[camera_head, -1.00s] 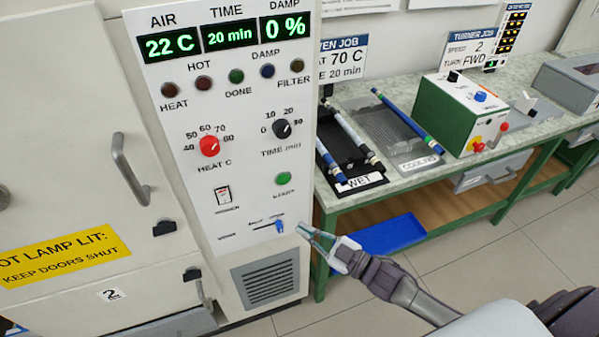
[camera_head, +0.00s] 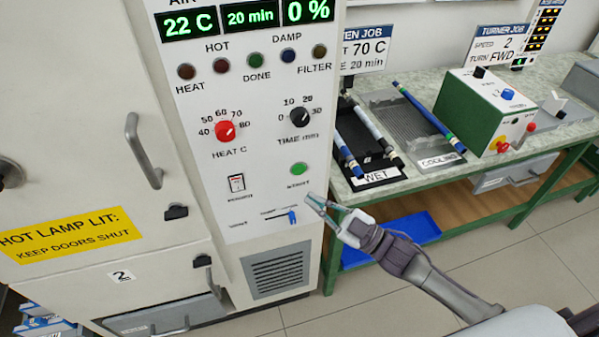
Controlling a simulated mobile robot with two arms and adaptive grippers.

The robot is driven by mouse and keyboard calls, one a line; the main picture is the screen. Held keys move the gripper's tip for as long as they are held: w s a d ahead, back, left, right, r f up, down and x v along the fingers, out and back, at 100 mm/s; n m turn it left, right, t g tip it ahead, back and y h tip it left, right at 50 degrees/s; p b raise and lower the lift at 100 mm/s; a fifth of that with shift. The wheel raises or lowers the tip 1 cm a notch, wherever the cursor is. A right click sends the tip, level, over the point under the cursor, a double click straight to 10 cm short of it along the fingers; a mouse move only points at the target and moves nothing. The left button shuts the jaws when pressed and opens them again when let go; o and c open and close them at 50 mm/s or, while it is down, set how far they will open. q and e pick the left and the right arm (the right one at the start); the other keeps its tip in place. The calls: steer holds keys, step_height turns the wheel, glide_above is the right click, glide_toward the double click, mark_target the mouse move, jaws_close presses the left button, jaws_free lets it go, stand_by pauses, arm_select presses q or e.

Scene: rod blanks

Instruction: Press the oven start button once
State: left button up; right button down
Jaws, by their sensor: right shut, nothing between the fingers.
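The oven start button (camera_head: 299,168) is a round green button on the white control panel (camera_head: 262,190), labelled START below. My right gripper (camera_head: 311,203) is shut and empty, its tips just below and right of the button, near the panel's right edge. It looks apart from the button; whether the tips touch the panel I cannot tell. The displays (camera_head: 250,15) read 22 C, 20 min and 0 %. The red heat knob (camera_head: 225,131) and the black time knob (camera_head: 299,117) sit above the button. My left gripper is out of view.
A blue slider (camera_head: 292,216) lies just left of my gripper, and a rocker switch (camera_head: 237,183) further left. The oven door handle (camera_head: 143,150) juts out at left. The bench (camera_head: 385,190) at right holds WET and COOLING racks with rods and a green turner box (camera_head: 470,110).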

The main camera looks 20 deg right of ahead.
mark_target(299, 170)
steer(key=shift+w+a+b, duration=0.1)
steer(key=shift+w+b, duration=1)
steer(key=shift+w, duration=1.9)
steer(key=shift+w, duration=0.15)
steer(key=shift+w, duration=0.3)
steer(key=shift+w+b, duration=0.3)
steer(key=shift+w, duration=0.05)
steer(key=shift+s, duration=0.1)
steer(key=shift+s+p, duration=0.45)
steer(key=shift+s, duration=0.3)
